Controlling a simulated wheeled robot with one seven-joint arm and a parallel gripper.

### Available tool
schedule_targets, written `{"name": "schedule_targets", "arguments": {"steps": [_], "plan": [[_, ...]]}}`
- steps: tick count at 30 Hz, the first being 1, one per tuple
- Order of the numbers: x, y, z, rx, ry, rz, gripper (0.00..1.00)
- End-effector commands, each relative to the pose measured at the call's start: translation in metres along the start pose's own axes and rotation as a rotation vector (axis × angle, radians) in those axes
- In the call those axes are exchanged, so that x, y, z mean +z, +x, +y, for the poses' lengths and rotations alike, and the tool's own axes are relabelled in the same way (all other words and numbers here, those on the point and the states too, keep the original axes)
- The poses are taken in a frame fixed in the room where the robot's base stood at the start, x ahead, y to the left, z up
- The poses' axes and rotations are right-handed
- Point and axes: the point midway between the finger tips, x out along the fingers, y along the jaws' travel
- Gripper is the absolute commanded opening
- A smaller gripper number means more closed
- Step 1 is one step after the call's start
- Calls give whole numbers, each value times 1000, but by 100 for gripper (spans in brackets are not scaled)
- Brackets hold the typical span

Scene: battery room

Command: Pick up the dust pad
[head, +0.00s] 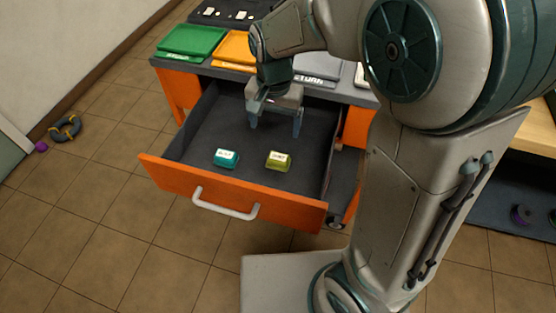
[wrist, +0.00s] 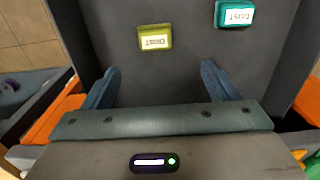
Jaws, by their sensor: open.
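Two small blocks with white labels lie on the dark floor of the open drawer (head: 190,140). The olive-yellow block (head: 279,161) has a label that seems to read "DUST"; it also shows in the wrist view (wrist: 155,37). The teal block (head: 226,158) lies to its left in the head view and at upper right in the wrist view (wrist: 234,13); its label is too small to read surely. My gripper (head: 275,128) is open and empty, pointing down over the drawer, behind the olive-yellow block. In the wrist view, both blocks lie beyond its spread fingertips (wrist: 160,70).
The drawer has an orange front (head: 225,192) with a white handle (head: 225,204). Green (head: 192,41) and orange (head: 235,47) trays sit on the cabinet top behind it. A dark ring (head: 65,128) and a purple ball (head: 41,146) lie on the tiled floor at left.

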Motion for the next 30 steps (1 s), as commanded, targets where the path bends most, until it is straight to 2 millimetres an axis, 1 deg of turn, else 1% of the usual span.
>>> {"name": "schedule_targets", "arguments": {"steps": [6, 10, 13, 17, 20, 25, 27, 30], "plan": [[1, 43, 1, 5, 2, -5, 82], [0, 66, 1, 4, 2, -4, 82], [0, 77, 1, 3, 2, -3, 82], [0, 84, 2, 2, 2, -2, 82], [0, 95, 4, 2, 3, -2, 82], [0, 121, 9, 3, 2, -3, 82], [0, 129, 9, 3, 2, -3, 82], [-1, 133, 9, 1, 1, -1, 82]]}}
